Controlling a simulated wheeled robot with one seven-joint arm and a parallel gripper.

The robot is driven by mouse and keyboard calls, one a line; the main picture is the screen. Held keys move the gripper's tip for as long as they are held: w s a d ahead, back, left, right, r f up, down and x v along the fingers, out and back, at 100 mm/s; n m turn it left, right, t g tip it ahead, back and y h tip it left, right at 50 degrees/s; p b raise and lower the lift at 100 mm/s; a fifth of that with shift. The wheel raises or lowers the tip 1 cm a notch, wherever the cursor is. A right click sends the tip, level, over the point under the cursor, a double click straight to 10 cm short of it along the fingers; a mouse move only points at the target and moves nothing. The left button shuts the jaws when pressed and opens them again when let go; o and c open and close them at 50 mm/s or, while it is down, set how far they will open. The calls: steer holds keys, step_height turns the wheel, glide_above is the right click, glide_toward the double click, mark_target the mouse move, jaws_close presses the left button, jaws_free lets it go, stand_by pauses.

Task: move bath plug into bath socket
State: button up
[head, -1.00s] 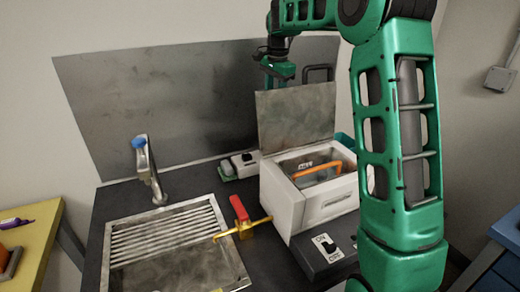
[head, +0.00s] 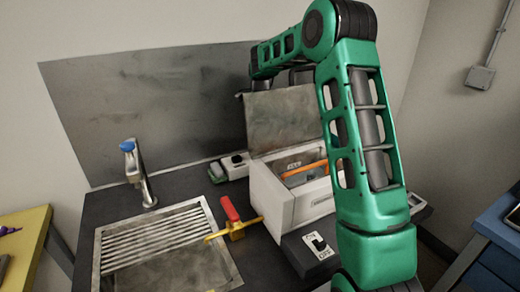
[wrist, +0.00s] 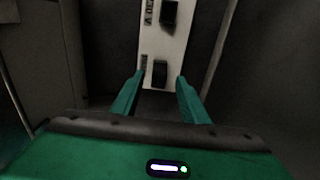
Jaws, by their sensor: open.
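My gripper (wrist: 160,80) is open in the wrist view, its two green fingers apart. A white strip (wrist: 164,38) runs between and beyond them. It carries a black block (wrist: 160,72) seen between the fingertips and another black block (wrist: 169,13) farther up. These look like a plug and a socket or switch, but I cannot tell which is the bath plug. I see no clear contact with the fingers. In the head view, a small white unit with a dark part (head: 236,164) sits behind the sink. My gripper's fingers are hidden there.
A white box (head: 285,205) with a raised metal lid (head: 284,117) and an orange handle inside stands beside the unit. A sink (head: 110,262), a tap (head: 140,172) and a red-handled valve (head: 231,212) lie to the left. An ON/OFF switch (head: 318,243) is in front.

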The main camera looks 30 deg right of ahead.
steer(key=shift+f, duration=1.5)
jaws_close()
steer(key=shift+r, duration=0.1)
steer(key=shift+r, duration=0.4)
step_height(320, 180, up, 4)
steer(key=shift+f, duration=0.25)
steer(key=a+r, duration=0.6)
steer(key=a, duration=0.5)
steer(key=shift+a+r, duration=0.3)
steer(key=shift+a, duration=0.05)
